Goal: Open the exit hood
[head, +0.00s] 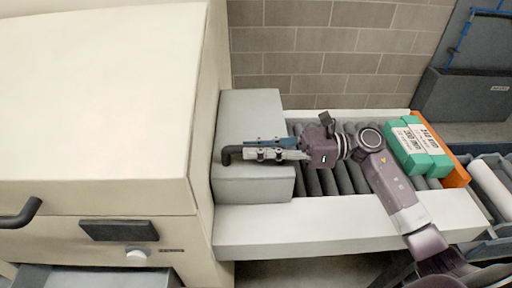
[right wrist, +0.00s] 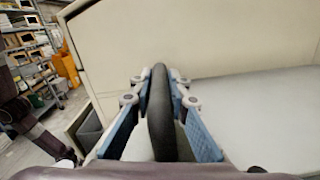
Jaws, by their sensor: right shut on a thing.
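The exit hood (head: 252,108) is a light grey box against the right side of a big cream machine, over the near end of a roller conveyor. It looks lowered. Its black bar handle (head: 229,154) sticks out at the front left. My right gripper (head: 268,152) reaches in from the right and is shut on this handle. In the right wrist view the handle (right wrist: 160,112) runs between the blue finger pads of the right gripper (right wrist: 159,84), and the pale hood surface (right wrist: 255,110) lies to the right. My left gripper is not in view.
The cream machine (head: 95,90) fills the left, with another black handle (head: 20,214) and a dark panel (head: 118,230). Green-and-white boxes (head: 417,150) sit at the conveyor's far right by an orange end stop (head: 449,160). A block wall (head: 320,50) stands behind.

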